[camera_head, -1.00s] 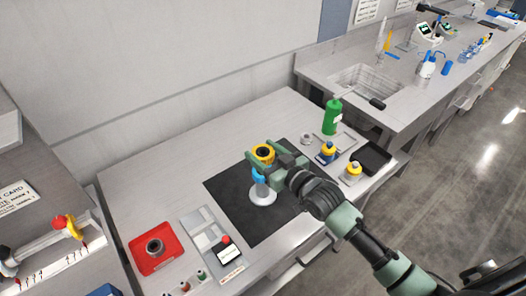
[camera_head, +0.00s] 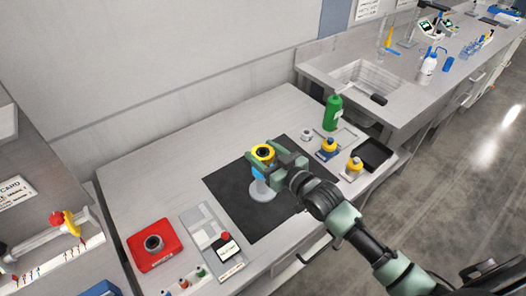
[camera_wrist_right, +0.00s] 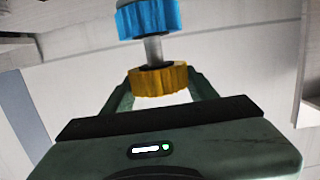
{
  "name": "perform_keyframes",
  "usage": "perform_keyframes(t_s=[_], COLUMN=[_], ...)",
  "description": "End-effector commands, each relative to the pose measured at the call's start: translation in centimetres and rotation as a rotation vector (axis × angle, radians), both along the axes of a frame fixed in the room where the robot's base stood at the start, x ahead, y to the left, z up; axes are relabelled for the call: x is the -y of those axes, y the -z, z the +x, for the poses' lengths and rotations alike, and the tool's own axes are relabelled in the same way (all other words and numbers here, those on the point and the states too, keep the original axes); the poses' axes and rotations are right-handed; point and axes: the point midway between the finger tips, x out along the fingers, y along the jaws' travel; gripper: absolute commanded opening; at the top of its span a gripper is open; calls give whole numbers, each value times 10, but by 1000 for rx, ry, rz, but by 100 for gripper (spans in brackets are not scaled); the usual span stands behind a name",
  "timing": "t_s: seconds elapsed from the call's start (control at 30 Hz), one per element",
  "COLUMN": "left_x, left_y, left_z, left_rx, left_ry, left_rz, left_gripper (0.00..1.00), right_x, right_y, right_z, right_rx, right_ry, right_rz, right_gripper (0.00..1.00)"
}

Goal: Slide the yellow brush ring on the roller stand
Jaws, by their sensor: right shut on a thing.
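The yellow brush ring (camera_head: 256,150) is held upright at the top of the roller stand, its dark centre facing up. My right gripper (camera_head: 266,154) is shut on it from the right; its two fingers flank the ring. The roller stand has a round white base (camera_head: 262,191) and a blue ring (camera_head: 258,173) low on its post. In the right wrist view the yellow ring (camera_wrist_right: 158,79) lies in line with the grey post (camera_wrist_right: 153,48), which meets its dark hole. The blue ring (camera_wrist_right: 147,17) is apart from it along the post. My left gripper is not in view.
The stand is on a black mat (camera_head: 228,193). A red tray (camera_head: 140,262) with a grey ring is at the front left. The bench behind is clear.

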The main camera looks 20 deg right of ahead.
Motion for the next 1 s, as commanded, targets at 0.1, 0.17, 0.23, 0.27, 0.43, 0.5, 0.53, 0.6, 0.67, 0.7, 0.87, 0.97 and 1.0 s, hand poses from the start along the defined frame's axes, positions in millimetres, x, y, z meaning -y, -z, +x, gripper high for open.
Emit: perform_keyframes(t_s=[0.1,0.17,0.23,0.27,0.43,0.5,0.53,0.6,0.67,0.7,0.87,0.97,1.0], left_x=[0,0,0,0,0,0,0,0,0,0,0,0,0], left_y=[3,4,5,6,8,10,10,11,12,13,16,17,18], left_z=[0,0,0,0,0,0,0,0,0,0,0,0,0], left_rx=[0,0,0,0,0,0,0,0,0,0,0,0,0], left_ry=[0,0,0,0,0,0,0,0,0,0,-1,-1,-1], left_rz=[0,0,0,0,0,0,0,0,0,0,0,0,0], left_gripper=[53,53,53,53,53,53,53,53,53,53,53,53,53], right_x=[0,0,0,0,0,0,0,0,0,0,0,0,0], right_y=[4,6,7,8,12,14,15,17,18,19,23,26,27], right_z=[0,0,0,0,0,0,0,0,0,0,0,0,0], right_rx=[0,0,0,0,0,0,0,0,0,0,0,0,0], right_ry=[0,0,0,0,0,0,0,0,0,0,0,0,0], right_rz=[0,0,0,0,0,0,0,0,0,0,0,0,0], right_gripper=[18,18,18,18,18,18,18,18,18,18,18,18,18])
